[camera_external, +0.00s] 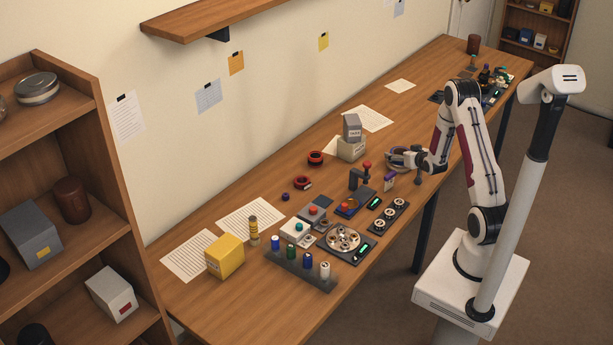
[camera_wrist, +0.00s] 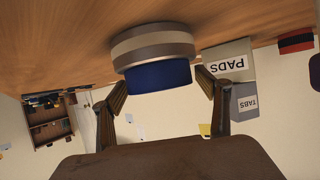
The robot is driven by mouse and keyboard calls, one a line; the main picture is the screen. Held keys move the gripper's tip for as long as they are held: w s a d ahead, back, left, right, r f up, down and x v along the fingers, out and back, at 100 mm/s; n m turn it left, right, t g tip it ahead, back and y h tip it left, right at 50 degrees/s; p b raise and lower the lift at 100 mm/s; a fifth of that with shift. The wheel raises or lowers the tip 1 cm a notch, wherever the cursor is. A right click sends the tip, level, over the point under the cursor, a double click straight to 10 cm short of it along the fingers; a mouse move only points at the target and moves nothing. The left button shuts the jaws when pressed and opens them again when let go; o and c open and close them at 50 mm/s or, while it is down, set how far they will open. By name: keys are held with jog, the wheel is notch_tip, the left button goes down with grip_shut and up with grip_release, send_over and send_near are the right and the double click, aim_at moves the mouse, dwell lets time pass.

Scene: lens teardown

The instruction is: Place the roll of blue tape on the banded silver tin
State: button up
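The roll of blue tape (camera_wrist: 160,77) is between my fingertips in the wrist view, where the table is at the top. The banded silver tin (camera_wrist: 153,45) stands on the table, grey with a pale band. The roll is against the tin's top face and looks roughly centred; whether its weight rests there I cannot tell.
A grey TABS box (camera_external: 352,127) is stacked on a PADS box (camera_external: 351,149), close beside the tin. Red rolls (camera_external: 316,158) lie to their left. A small press (camera_external: 361,176) and dark trays stand in front. Table to the tin's right is mostly clear.

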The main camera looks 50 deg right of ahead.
jog(key=shift+r, duration=0.15)
dwell(0.3)
jog(key=shift+v, duration=3.8)
jog(key=shift+w+a, duration=0.1)
jog(key=a+r+n+g+y, duration=0.2)
jog(key=a+r+n+y, duration=0.15)
jog(key=a+r, duration=1.25)
jog(key=s+a+r+n+g+y, duration=0.1)
jog(key=s+a+r+y, duration=0.1)
jog(key=s+a, duration=0.7)
jog(key=s+a+r+n+g+y, duration=0.1)
jog(key=s+a+r+n+g, duration=0.1)
jog(key=s+a, duration=0.8)
jog(key=s+r, duration=0.1)
jog(key=s, duration=0.1)
jog(key=shift+s+r+y, duration=0.2)
jog(key=shift+s+y, duration=0.15)
